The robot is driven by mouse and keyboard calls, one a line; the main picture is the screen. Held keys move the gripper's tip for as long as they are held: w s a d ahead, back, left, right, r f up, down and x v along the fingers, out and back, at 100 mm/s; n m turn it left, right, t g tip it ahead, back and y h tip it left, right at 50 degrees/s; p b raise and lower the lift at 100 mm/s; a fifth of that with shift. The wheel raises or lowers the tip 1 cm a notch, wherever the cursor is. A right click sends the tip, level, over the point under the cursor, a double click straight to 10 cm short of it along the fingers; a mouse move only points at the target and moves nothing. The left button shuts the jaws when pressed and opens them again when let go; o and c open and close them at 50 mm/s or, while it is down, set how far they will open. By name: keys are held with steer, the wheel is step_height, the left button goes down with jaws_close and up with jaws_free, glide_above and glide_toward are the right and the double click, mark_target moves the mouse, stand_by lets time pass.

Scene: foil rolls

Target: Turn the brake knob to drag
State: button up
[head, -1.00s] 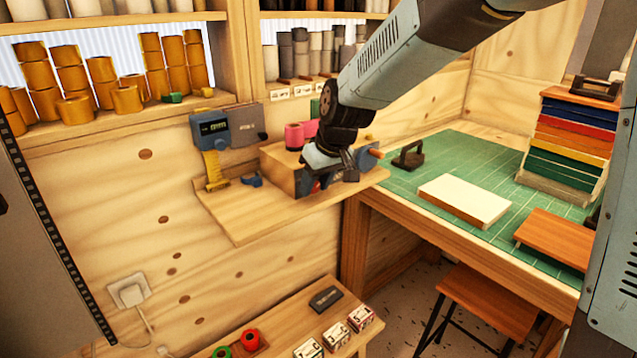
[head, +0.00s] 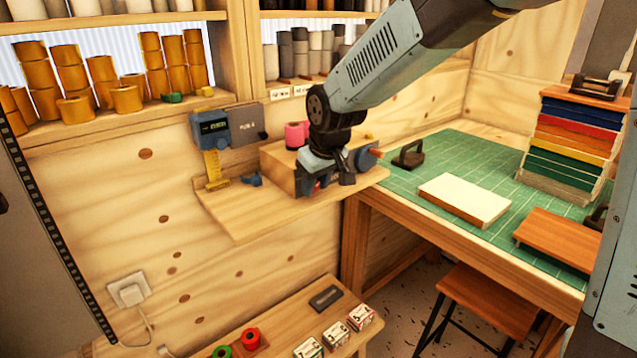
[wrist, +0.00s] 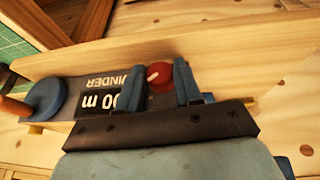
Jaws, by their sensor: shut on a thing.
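The winder (wrist: 92,97), a dark-faced unit with white lettering, is close below the wrist camera; the lettering appears upside down. Its round red brake knob (wrist: 159,77) carries a short pale mark, which points left in the wrist view. My gripper (wrist: 158,84) has its two blue fingers on either side of the knob, shut on it. In the head view my gripper (head: 327,184) is at the front of the winder (head: 366,160) on the wooden shelf (head: 240,222). The wrist covers most of the winder's front there, and any brake label is hidden.
The winder's blue crank disc (wrist: 45,98) with an orange grip is left of my fingers in the wrist view. A blue meter (head: 212,130) with a yellow strip hangs at the shelf's left. The green mat (head: 460,165) on the right bench holds a pale block.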

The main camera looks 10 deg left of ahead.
steer(key=shift+s+a+f+n+t+h, duration=0.1)
steer(key=shift+n+t+h, duration=0.1)
steer(key=shift+t+h, duration=0.4)
steer(key=shift+s+a+n+t+h, duration=0.1)
steer(key=shift+a+n+t+h, duration=0.1)
steer(key=shift+t+h, duration=0.35)
steer(key=shift+s+a+f+n+t+h, duration=0.1)
steer(key=shift+n+t+h, duration=0.2)
steer(key=shift+t, duration=0.45)
steer(key=shift+s+a+f+n+t+h, duration=0.15)
steer(key=shift+n+t+h, duration=0.1)
steer(key=shift+t+h, duration=0.6)
steer(key=shift+s+f+n+t+h, duration=0.1)
steer(key=shift+n+t+h, duration=0.3)
steer(key=shift+t, duration=0.75)
steer(key=o, duration=0.8)
steer(key=shift+c, duration=0.2)
steer(key=shift+o, duration=1.4)
steer(key=shift+s, duration=0.15)
